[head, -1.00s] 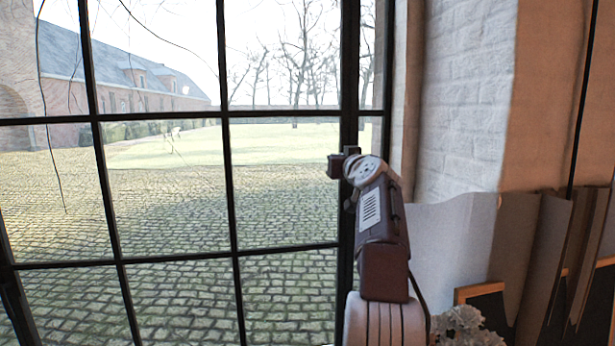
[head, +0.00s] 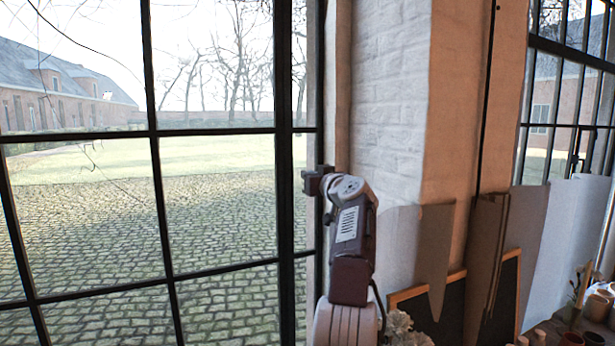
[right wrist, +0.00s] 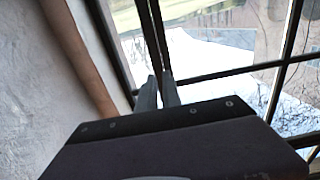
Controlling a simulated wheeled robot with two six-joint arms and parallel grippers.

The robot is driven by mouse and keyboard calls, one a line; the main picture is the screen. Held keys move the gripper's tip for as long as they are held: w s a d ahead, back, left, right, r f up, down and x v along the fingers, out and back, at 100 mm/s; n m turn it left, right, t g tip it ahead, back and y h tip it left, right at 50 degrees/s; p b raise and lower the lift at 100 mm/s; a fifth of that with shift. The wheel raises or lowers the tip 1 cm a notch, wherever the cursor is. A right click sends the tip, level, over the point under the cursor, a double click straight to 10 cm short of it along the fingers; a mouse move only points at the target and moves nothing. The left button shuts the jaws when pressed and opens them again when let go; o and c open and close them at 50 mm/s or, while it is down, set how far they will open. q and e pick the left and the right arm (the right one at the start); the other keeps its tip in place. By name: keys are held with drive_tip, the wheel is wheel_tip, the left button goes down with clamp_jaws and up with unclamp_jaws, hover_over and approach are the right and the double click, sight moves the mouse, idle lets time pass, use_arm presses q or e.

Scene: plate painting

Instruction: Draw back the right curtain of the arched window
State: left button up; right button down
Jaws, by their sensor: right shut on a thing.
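My right gripper (head: 312,183) is raised in front of the right edge of the tall black-barred window (head: 150,133). The right wrist view shows its two fingers (right wrist: 158,92) close together, around or against a thin dark upright bar (right wrist: 151,40) of the window. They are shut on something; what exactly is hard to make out. I see no clear curtain hanging at this window. Grey sheets (head: 405,245) with uneven edges stand right of my right arm; I cannot tell whether they are cloth or board. My left gripper is not in view.
A white brick reveal and tan pillar (head: 460,120) stand right of the window. A second barred window (head: 565,100) is at the far right. Below it are a dark orange-edged board (head: 445,310), a pale panel (head: 570,240) and pots (head: 597,305). Pale flowers (head: 398,325) are near my arm.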

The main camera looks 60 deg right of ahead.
drive_tip(key=c, duration=1.5)
unclamp_jaws()
drive_tip(key=shift+d, duration=0.15)
drive_tip(key=b+v, duration=0.6)
drive_tip(key=v, duration=0.3)
drive_tip(key=shift+f, duration=0.1)
